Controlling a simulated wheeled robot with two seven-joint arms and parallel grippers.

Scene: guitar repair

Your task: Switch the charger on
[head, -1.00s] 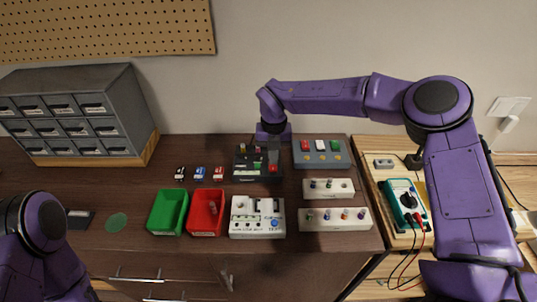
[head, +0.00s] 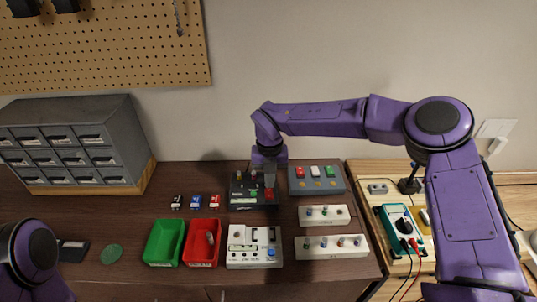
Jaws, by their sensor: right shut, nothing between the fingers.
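The charger is probably the dark box (head: 240,201) near the back middle of the table, with several small coloured pieces on top and a red part (head: 269,194) at its right side. My right gripper (head: 269,182) points down over the right part of this box, close to the red part. It is shut with nothing in it. I cannot tell whether it touches the box, and it hides some of the top. The switch's state is too small to tell. My left arm shows at the lower left edge, but its gripper is out of view.
A grey box (head: 317,185) with coloured blocks stands right of the charger. Two white strips (head: 323,216) with knobs, a white device (head: 254,260), a green bin (head: 164,243) and a red bin (head: 202,243) lie in front. A multimeter (head: 397,221) lies at right.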

